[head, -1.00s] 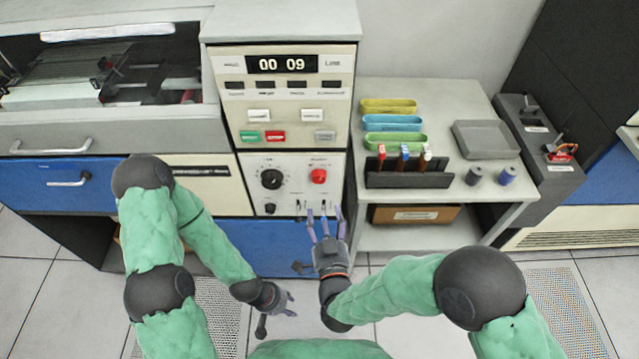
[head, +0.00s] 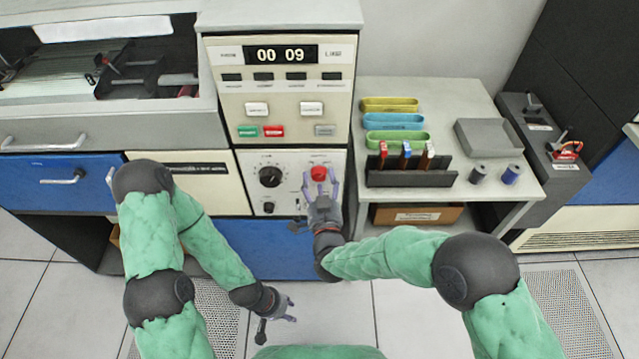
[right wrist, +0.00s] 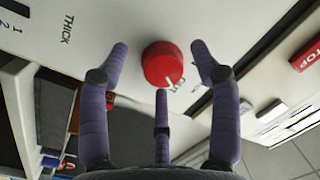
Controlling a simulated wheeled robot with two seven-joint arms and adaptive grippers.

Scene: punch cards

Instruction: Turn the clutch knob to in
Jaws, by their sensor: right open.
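The red clutch knob (head: 319,172) is on the white lower panel of the machine, right of a black knob. In the right wrist view the red knob (right wrist: 163,64) has a white pointer mark at its lower right edge, by a partly covered label. My right gripper (head: 321,182) is open in front of the red knob. In the right wrist view its fingers are spread around the knob's outline, with a gap on each side; I cannot tell whether the lower finger touches it. My left gripper (head: 287,309) is low in front of the blue cabinet, open and empty.
The black knob (head: 270,176) is beside the red one. Above are green and red buttons (head: 273,131) and a counter reading 00 09. At right, a side table holds coloured trays (head: 395,121), a black rack (head: 412,178) and two spools.

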